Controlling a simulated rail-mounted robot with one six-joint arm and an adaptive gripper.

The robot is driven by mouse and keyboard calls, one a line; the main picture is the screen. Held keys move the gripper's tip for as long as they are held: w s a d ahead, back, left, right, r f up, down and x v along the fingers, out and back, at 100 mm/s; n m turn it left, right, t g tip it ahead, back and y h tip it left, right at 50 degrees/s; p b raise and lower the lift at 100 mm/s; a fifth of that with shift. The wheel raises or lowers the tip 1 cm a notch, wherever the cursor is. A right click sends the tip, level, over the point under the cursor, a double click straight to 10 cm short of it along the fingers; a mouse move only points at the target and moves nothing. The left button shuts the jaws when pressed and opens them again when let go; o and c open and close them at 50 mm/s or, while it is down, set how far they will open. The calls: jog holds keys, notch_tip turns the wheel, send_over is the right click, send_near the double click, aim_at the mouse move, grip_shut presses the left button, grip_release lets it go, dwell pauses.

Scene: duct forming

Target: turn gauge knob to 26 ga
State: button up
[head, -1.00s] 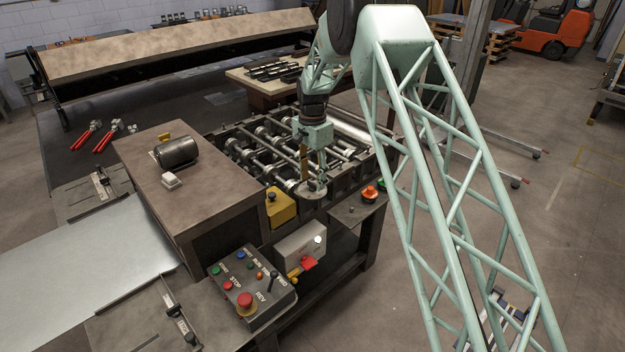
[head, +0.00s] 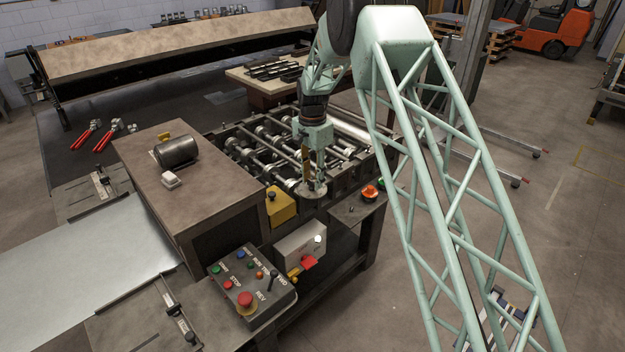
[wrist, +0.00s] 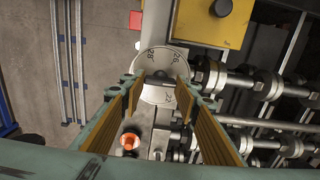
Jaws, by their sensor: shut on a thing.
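The gauge dial (wrist: 153,60) is a pale round plate in the upper middle of the wrist view. It has the marks 28 on the upper left, 26 on the upper right and 22 at the bottom. The dark gauge knob (wrist: 156,77) sits at its middle, between the tips of my gripper (wrist: 158,88). My gripper is shut on the knob, one finger at each side. I cannot tell which mark the knob points to. In the head view my gripper (head: 314,181) reaches down onto the dial plate (head: 313,190) at the machine's near edge.
A yellow box (head: 280,206) stands just left of the dial. Forming rollers (head: 268,145) lie behind it. An orange-red button (head: 369,192) is to the right. A control panel (head: 251,283) and a white box with a red part (head: 300,245) are nearer.

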aim_at(312, 181)
jog(key=n+b, duration=0.2)
jog(key=n, duration=0.3)
jog(key=shift+n, duration=0.3)
jog(key=n+b, duration=0.1)
jog(key=n, duration=0.5)
jog(key=shift+b, duration=0.3)
dwell(0.3)
jog(key=o, duration=0.9)
jog(key=shift+c, duration=0.2)
jog(key=shift+r, duration=0.1)
notch_tip(312, 181, up, 12)
dwell(0.4)
